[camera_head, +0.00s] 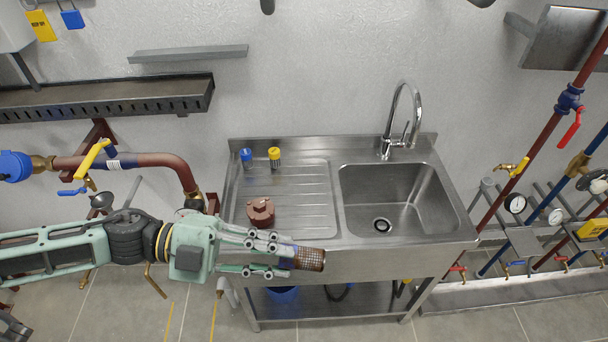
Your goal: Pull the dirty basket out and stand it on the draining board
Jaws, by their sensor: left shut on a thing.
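A brown mesh basket (310,259) is in the fingers of my left gripper (290,258). The gripper is shut on its left end, and the basket lies on its side, pointing right. The draining board (305,191) is the ridged steel surface left of the basin. A reddish-brown lidded part (260,212) stands on the board near its front left. My right gripper is not in view.
A blue-capped container (246,158) and a yellow-capped one (274,157) stand at the board's back left. The sink basin (395,195) is empty, with a tall tap (402,122) behind it. Pipes with valves (140,160) are at left. The board's middle and right are clear.

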